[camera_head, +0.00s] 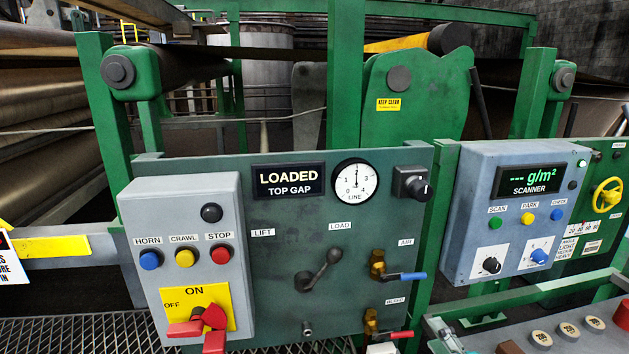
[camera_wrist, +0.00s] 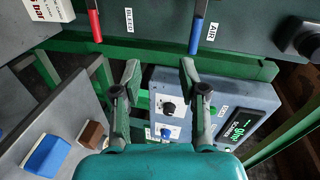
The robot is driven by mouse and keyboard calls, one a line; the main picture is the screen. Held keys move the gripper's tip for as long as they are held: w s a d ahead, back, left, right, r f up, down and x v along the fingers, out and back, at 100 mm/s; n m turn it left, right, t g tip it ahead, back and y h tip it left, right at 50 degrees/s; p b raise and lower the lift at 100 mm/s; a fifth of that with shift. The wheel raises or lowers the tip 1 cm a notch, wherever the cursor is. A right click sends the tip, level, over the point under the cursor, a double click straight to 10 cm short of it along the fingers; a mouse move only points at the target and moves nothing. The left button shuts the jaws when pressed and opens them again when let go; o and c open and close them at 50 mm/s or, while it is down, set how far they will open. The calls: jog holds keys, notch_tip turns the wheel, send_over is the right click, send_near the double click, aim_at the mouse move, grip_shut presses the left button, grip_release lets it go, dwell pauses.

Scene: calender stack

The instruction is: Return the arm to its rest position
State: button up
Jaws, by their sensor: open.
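My gripper (camera_wrist: 159,78) shows in the wrist view with its two dark fingers spread apart and nothing between them. Beyond the fingers are the grey scanner box (camera_wrist: 232,95) and a green frame rail (camera_wrist: 150,52). The blue AIR handle (camera_wrist: 197,24) and the red BLEED handle (camera_wrist: 94,22) lie above the fingertips in the picture, apart from them. I cannot make out my gripper in the head view.
In the head view, the dark green panel (camera_head: 285,225) carries a LOADED sign (camera_head: 288,180), a lever (camera_head: 320,270) and the blue AIR handle (camera_head: 405,276). A grey button box (camera_head: 200,225) stands left and the scanner box (camera_head: 475,230) right. A sloping console (camera_head: 545,345) juts out at lower right.

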jog(key=s+a+f+n+h, duration=0.1)
jog(key=s+a+f+n, duration=0.15)
jog(key=s+f, duration=0.65)
jog(key=s+a+f+n+h, duration=0.1)
jog(key=s+a+f+n, duration=0.15)
jog(key=s+f, duration=0.6)
jog(key=s+r+n, duration=0.1)
jog(key=s+n, duration=0.4)
jog(key=s, duration=0.7)
jog(key=s+a+r+n, duration=0.1)
jog(key=s+n, duration=0.4)
jog(key=s, duration=0.7)
jog(key=shift+s+a+r+n+g, duration=0.3)
jog(key=shift+r+n+g, duration=0.1)
jog(key=shift+r, duration=0.25)
